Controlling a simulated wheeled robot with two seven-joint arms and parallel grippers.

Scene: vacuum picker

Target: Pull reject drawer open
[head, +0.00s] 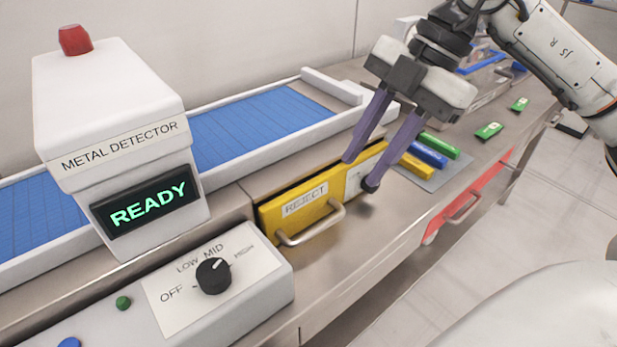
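The yellow reject drawer (276,213) is set in the bench below the conveyor, in the middle of the head view. It carries a REJECT label and a silver bar handle (312,226) on its front. Its front looks close to the bench body, with a dark gap along its top edge. My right gripper (357,174) comes in from the upper right. Its two purple fingers are apart with nothing between them. They hang over the right end of the drawer front, to the right of the handle. My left gripper is not in view.
A metal detector (108,115) with a READY screen stands over the blue conveyor (250,130). A control box (215,285) with a knob lies at front left. Coloured bars (428,152) lie on a grey mat to the right. A red drawer (468,200) sits lower right.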

